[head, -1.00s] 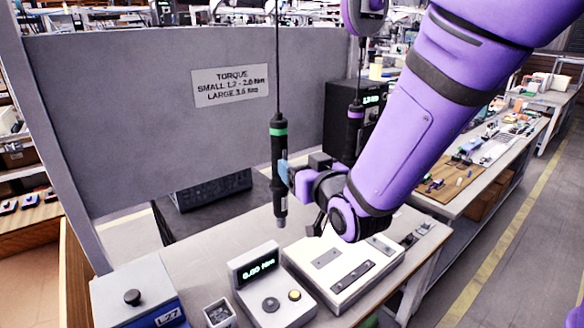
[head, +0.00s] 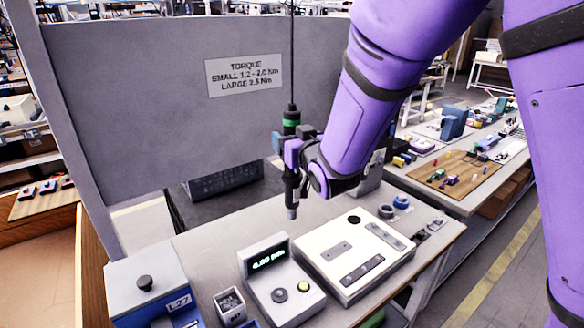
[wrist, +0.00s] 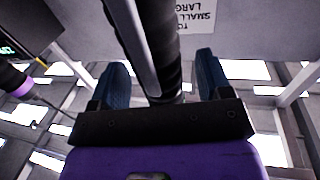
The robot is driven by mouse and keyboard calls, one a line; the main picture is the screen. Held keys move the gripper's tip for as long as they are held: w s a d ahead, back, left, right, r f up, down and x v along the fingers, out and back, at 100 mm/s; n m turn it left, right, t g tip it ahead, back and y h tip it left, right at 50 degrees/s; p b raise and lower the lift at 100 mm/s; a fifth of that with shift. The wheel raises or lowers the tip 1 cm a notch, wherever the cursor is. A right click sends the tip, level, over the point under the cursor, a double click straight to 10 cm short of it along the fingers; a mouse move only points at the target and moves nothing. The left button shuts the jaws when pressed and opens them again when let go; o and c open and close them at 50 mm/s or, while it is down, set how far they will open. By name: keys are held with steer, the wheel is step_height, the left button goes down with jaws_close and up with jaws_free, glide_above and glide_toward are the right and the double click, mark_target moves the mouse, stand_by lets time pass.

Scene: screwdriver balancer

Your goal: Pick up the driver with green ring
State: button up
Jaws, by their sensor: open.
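The driver with the green ring (head: 291,122) is black and hangs upright from a cord above the bench, its tip clear of the surface. My gripper (head: 286,146) is at its upper body, just below the green ring, and partly hides it. In the wrist view the dark driver body (wrist: 160,35) runs between my two blue fingers (wrist: 160,78), with visible gaps on both sides. The fingers are open and not closed on it. A second driver with a purple ring (wrist: 14,82) shows at the left edge of the wrist view.
Below are a torque meter (head: 280,282), a white fixture plate (head: 355,256), a blue-sided box (head: 150,290) and a small cup (head: 230,305). A grey panel (head: 150,90) with a torque sign (head: 243,75) stands behind. A dark tray (head: 225,180) lies by it.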

steer(key=shift+w+a, duration=0.1)
steer(key=shift+w, duration=0.15)
jaws_close()
steer(key=shift+r, duration=0.15)
